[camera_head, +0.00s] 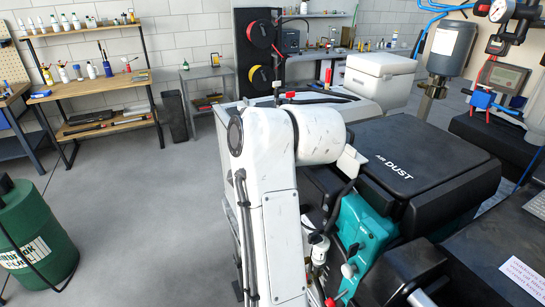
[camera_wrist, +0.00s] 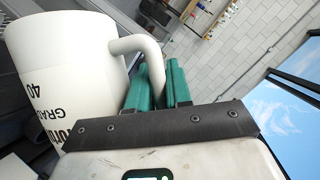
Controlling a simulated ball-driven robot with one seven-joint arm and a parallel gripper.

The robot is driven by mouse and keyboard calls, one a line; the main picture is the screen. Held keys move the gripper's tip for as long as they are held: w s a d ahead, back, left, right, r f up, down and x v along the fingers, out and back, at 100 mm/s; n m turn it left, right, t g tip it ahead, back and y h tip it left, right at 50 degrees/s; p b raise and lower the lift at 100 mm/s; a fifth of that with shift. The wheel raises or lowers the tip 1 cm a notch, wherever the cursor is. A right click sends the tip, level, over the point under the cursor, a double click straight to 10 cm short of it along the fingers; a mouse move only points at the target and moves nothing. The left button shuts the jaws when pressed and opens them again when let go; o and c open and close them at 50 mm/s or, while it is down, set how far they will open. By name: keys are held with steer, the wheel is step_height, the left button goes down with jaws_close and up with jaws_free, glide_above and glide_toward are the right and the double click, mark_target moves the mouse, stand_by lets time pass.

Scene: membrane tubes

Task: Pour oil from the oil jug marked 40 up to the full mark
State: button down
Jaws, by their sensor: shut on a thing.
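The white oil jug (camera_wrist: 70,70) fills the left of the wrist view. The black lettering "40" and part of "GRAD" show on its side, turned in the picture. My gripper (camera_wrist: 158,72) has its green fingers on either side of the jug's handle (camera_wrist: 143,46) and is shut on it. The jug's mouth and any oil inside are hidden, and I cannot tell how far it is tilted. In the head view my white arm hides the gripper, and I cannot make out the jug for sure. No full mark can be made out.
A black housing (camera_head: 400,160) marked "AIR DUST" and a teal machine part (camera_head: 363,235) stand right of my arm. A white box (camera_head: 380,78) stands behind. A green drum (camera_head: 35,235) is at the left. The grey floor (camera_head: 135,215) between is clear.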

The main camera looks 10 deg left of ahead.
steer(key=shift+d+r, duration=0.15)
steer(key=shift+r, duration=0.35)
stand_by(0.4)
steer(key=shift+w+d+r+m+y, duration=0.1)
steer(key=shift+w+r+m+y, duration=0.05)
steer(key=shift+r+m+y, duration=0.15)
steer(key=shift+d+r, duration=0.1)
steer(key=shift+r, duration=0.15)
stand_by(1.0)
steer(key=shift+w+d+r+m, duration=0.1)
steer(key=shift+w+r+m, duration=0.05)
steer(key=shift+r+m, duration=0.15)
steer(key=shift+w+d+r+y, duration=0.15)
steer(key=shift+d+r+y, duration=0.15)
steer(key=shift+r, duration=0.25)
stand_by(0.9)
steer(key=shift+w+d+r+m+g, duration=0.1)
steer(key=shift+r+m+g, duration=0.2)
steer(key=shift+m, duration=0.1)
stand_by(0.7)
steer(key=shift+s+a+f+n+h+b, duration=0.15)
steer(key=shift+a+f+n+b, duration=0.1)
steer(key=shift+f, duration=0.3)
steer(key=shift+s+a+f+n+h+b, duration=0.1)
steer(key=shift+s+a+f+n+b, duration=0.15)
steer(key=shift+f, duration=0.35)
steer(key=shift+s+a+f+n+h+b, duration=0.1)
steer(key=shift+a+f+n+h, duration=0.15)
steer(key=shift+f, duration=0.3)
